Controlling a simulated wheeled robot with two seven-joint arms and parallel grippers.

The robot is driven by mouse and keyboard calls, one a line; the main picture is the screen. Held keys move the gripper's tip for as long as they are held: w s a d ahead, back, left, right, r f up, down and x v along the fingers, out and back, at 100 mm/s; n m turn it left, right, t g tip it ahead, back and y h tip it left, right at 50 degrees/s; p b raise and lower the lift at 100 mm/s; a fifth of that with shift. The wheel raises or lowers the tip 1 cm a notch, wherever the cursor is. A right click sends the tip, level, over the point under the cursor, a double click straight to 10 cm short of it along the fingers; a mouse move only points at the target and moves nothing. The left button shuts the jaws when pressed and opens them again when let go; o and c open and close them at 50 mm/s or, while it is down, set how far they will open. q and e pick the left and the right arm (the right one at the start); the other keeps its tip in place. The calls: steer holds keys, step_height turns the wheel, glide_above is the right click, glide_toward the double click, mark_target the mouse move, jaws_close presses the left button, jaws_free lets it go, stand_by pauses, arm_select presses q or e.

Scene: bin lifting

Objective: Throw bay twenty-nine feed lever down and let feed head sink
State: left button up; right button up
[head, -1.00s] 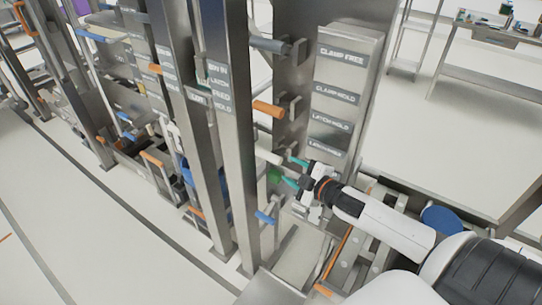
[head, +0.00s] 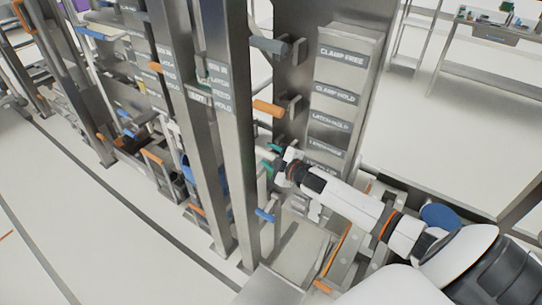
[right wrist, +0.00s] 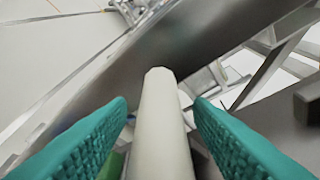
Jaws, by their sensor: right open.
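My right gripper (head: 271,157) reaches in from the right to the lever column in the head view. Its teal fingers are open. In the right wrist view a white, rod-shaped lever handle (right wrist: 160,125) lies between the two fingers (right wrist: 161,102), with a gap on each side. In the head view the gripper largely hides this handle. An orange handle (head: 268,108) and a grey handle (head: 270,45) stick out above it, and a blue handle (head: 265,215) below. I cannot make out a bay number or the feed head. My left gripper is not in view.
A label panel (head: 342,75) reading CLAMP FREE, CLAMP HOLD and LATCH HOLD stands right of the levers. A steel post (head: 236,135) rises close left of the handles. A metal frame with an orange edge (head: 338,248) lies below my arm. Floor at left is clear.

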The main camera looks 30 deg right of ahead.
jaws_close()
